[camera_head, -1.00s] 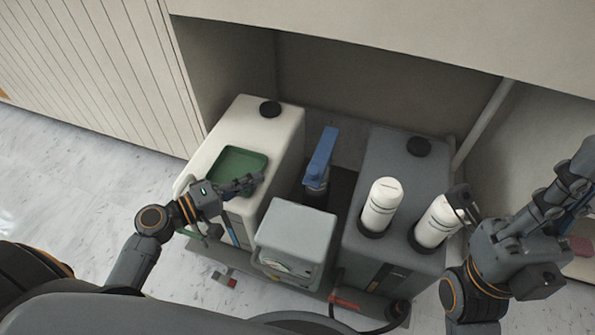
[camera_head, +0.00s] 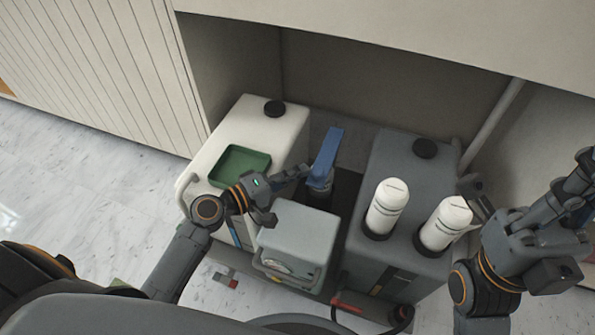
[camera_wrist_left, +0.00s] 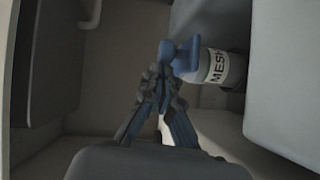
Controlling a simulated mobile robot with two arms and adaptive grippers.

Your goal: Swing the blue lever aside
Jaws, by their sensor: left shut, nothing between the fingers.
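A label reading "MESH" shows on the body below the lever. My right gripper (camera_head: 474,190) is beside the right white cylinder, partly hidden, and its opening is unclear.
The white tank (camera_head: 280,125) on the left carries a green tray (camera_head: 240,166). A grey box (camera_head: 300,230) stands in front of the lever. The grey tank (camera_head: 400,155) on the right holds two white cylinders (camera_head: 387,205). A cabinet wall closes the back.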

